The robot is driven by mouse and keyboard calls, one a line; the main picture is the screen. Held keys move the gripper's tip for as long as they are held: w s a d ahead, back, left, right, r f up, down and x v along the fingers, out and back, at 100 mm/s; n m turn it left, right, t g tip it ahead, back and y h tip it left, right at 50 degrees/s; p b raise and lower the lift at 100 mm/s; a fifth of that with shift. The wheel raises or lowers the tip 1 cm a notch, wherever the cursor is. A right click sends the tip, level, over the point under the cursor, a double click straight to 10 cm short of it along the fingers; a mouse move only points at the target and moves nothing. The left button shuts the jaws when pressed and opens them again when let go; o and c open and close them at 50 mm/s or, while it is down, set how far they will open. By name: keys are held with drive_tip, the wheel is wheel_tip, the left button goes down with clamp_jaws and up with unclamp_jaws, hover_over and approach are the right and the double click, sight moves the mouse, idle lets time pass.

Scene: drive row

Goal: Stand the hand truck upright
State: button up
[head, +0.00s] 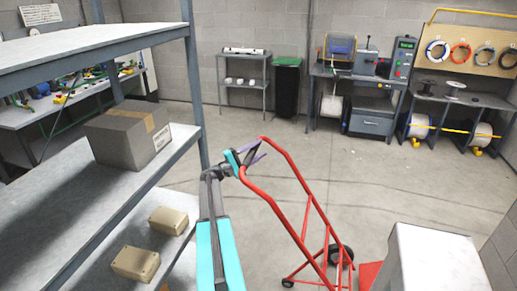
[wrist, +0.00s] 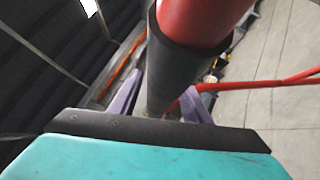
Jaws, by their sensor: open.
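The red hand truck (head: 290,215) is tilted in the head view, its handle end high at the left and its black wheels (head: 340,256) low on the floor at the right. Its red toe plate (head: 368,276) shows partly beside a pale box-like block. My gripper (head: 247,158) is open at the top of the handle. In the wrist view, the handle with its dark grip (wrist: 172,70) passes between the two purple fingers of my gripper (wrist: 155,103). I cannot tell whether the fingers touch it.
A grey shelf rack (head: 85,215) with a cardboard box (head: 125,138) and smaller boxes (head: 170,220) stands close on the left. The pale block (head: 432,260) stands at the front right. A black bin (head: 287,90) and workbenches line the back wall. The middle floor is clear.

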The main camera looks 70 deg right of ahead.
drive_tip(key=shift+s+d+r, duration=0.1)
drive_tip(key=shift+s+d, duration=0.15)
drive_tip(key=shift+d, duration=0.05)
